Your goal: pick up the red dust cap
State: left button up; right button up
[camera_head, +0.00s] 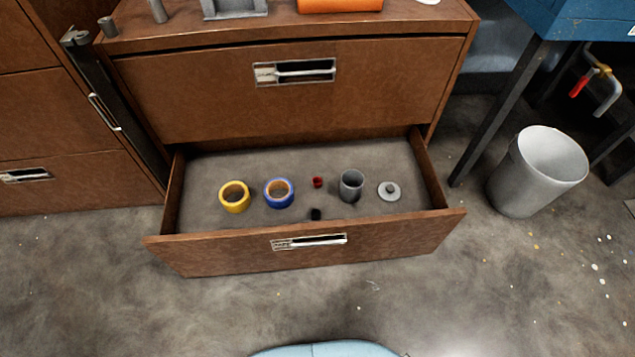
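The small red dust cap (318,182) lies in the open bottom drawer (220,163) of a brown cabinet, near the middle of the drawer floor. It sits between a blue tape roll (279,193) on its left and a grey cup (351,186) on its right, apart from both. Neither of my grippers shows in the head view.
The drawer also holds a yellow tape roll (234,197), a small black piece (315,214) near the front wall and a grey lid (389,191). A light grey bin (540,170) stands on the right. The floor before the drawer is clear.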

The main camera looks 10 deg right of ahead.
aim_at(316, 181)
jog(key=l+u, duration=0.8)
jog(key=k+l+u, duration=0.1)
jog(key=l+u, duration=0.35)
jog(key=l, duration=0.1)
